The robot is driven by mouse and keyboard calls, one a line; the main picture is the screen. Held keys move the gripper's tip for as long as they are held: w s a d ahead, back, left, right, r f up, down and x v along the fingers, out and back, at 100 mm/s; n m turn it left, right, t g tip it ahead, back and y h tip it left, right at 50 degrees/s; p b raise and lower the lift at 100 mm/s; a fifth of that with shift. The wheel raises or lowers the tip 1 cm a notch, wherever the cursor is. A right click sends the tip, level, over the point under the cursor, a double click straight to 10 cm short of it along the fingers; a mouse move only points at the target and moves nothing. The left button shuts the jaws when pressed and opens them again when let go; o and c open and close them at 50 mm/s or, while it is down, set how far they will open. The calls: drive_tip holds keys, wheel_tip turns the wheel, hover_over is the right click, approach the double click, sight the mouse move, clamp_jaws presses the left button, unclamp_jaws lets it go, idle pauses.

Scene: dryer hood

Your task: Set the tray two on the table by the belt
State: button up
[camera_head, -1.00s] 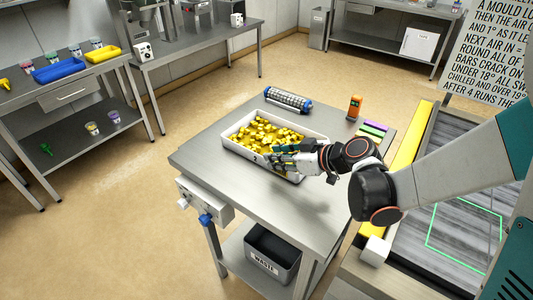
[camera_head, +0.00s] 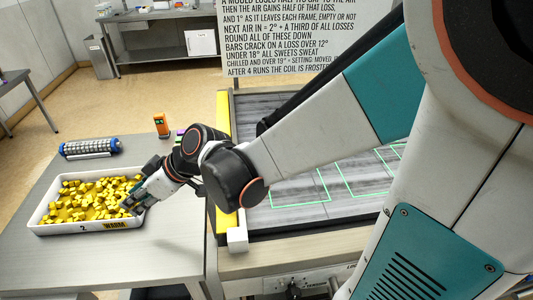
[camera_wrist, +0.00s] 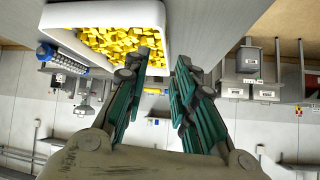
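A white rectangular tray (camera_head: 57,229) marked "2" and "WARM" sits on the steel table (camera_head: 165,255) beside the belt. It is full of yellow pieces (camera_head: 85,198). My gripper (camera_head: 130,207) is at the tray's right end, near its front corner. In the wrist view my gripper (camera_wrist: 161,56) has its green-padded fingers apart. The tray's white wall (camera_wrist: 167,40) shows close to the fingertips, partly behind the left finger. I cannot tell whether the fingers touch it.
A blue-ended roller (camera_head: 90,147) lies behind the tray. An orange device (camera_head: 161,125) stands at the table's back right. The belt (camera_head: 300,185), with green outlines and a yellow side rail (camera_head: 222,130), lies to the right. The front of the table is clear.

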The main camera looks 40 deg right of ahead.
drive_tip(key=s+d+r+m+h, duration=0.4)
drive_tip(key=s+d+m+h, duration=0.3)
drive_tip(key=s+d, duration=0.7)
drive_tip(key=shift+s+d+m+t+h, duration=0.35)
drive_tip(key=shift+s+m, duration=0.2)
drive_tip(key=shift+m, duration=0.25)
drive_tip(key=shift+a, duration=0.15)
